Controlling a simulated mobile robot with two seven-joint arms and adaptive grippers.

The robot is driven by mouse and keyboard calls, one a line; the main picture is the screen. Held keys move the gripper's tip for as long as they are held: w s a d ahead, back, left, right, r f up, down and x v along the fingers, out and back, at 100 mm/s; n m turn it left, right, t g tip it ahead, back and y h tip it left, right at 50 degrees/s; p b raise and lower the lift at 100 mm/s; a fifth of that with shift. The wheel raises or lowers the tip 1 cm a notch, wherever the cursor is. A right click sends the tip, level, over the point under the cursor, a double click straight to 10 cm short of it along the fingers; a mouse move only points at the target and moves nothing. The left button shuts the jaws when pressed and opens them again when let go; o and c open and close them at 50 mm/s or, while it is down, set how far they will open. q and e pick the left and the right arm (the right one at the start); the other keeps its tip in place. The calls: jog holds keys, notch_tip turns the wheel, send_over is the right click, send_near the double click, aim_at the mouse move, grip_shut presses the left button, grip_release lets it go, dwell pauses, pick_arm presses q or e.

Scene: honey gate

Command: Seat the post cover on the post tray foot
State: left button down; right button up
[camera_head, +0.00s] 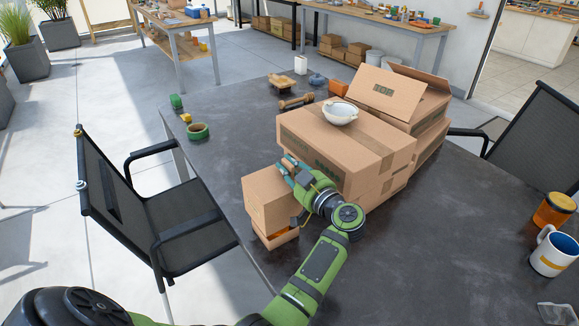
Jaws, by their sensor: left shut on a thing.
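The post cover (266,205) is a plain brown cardboard box shape near the table's left edge. My left gripper (287,171) is shut on its upper right edge. The post tray foot (272,243) is a low cardboard tray directly below the cover, with something orange showing at its right side. The cover stands over the tray and looks slightly tilted, with a gap at the right. The cover hides most of the tray, and I cannot tell whether the two touch at the left. My right gripper is not in view.
Large cardboard boxes (342,150) stand close behind and right of my gripper, with a white bowl (340,113) on top. Green tape (197,131) lies at the far left. A mug (554,252) and an orange jar (553,210) stand at right. The table (455,235) is clear between.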

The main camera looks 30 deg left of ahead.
pick_arm(q)
jog(key=shift+d+r, duration=0.15)
jog(key=shift+d, duration=0.05)
jog(key=shift+p, duration=0.9)
jog(key=shift+s+d+f+b, duration=0.1)
jog(key=shift+f+b, duration=0.3)
jog(key=shift+f, duration=0.2)
jog(key=shift+f+b, duration=0.5)
jog(key=shift+f, duration=0.95)
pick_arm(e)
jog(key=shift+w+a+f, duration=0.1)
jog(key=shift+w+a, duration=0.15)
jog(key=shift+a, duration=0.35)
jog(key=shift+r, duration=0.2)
pick_arm(q)
jog(key=shift+p, duration=0.45)
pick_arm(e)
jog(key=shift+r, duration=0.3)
pick_arm(q)
jog(key=shift+p, duration=0.4)
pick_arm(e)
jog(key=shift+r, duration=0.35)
